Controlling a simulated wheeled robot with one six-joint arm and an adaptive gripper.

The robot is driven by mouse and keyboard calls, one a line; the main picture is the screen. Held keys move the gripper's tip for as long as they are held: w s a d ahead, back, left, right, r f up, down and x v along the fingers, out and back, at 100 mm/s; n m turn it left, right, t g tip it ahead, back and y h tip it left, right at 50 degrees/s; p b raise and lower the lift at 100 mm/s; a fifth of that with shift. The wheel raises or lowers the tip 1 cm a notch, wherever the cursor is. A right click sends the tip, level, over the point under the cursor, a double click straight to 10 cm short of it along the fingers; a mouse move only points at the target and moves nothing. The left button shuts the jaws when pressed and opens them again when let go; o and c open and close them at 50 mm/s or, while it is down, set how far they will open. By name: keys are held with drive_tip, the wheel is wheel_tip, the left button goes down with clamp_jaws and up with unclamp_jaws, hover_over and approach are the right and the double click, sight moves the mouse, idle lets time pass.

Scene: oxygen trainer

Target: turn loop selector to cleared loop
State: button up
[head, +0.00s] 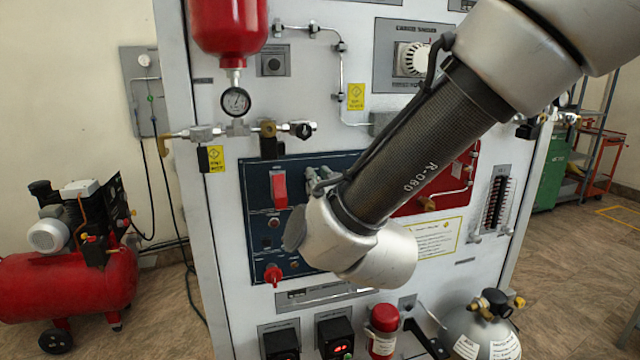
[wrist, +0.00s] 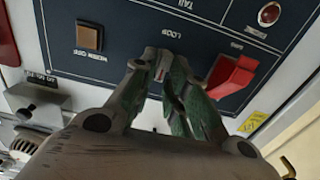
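The loop selector (wrist: 160,74) shows in the wrist view as a small pale grip with a red mark, on the dark blue panel (wrist: 125,20). Its lower part is hidden by the fingers. My gripper (wrist: 164,68) has its green-padded fingertips drawn close together, one on each side of this grip, and they appear to touch it. The LOOP lettering (wrist: 237,45) on the panel reads upside down in the wrist view.
A red knob or handle (wrist: 232,75) stands out from the panel close to the right finger. A brown square button (wrist: 90,37) and a red lamp (wrist: 268,14) are farther off. In the head view a red switch (head: 280,190) and red knob (head: 272,275) sit at the panel's left.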

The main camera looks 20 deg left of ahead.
clamp_jaws()
drive_tip(key=shift+m, duration=0.3)
drive_tip(key=shift+w+d+f+m, duration=0.1)
drive_tip(key=shift+d+m, duration=0.1)
drive_tip(key=shift+m, duration=1.9)
drive_tip(key=shift+w+d+f+m, duration=0.1)
drive_tip(key=shift+d+m, duration=0.05)
drive_tip(key=shift+m, duration=1.95)
drive_tip(key=o, duration=0.5)
unclamp_jaws()
drive_tip(key=shift+o, duration=0.2)
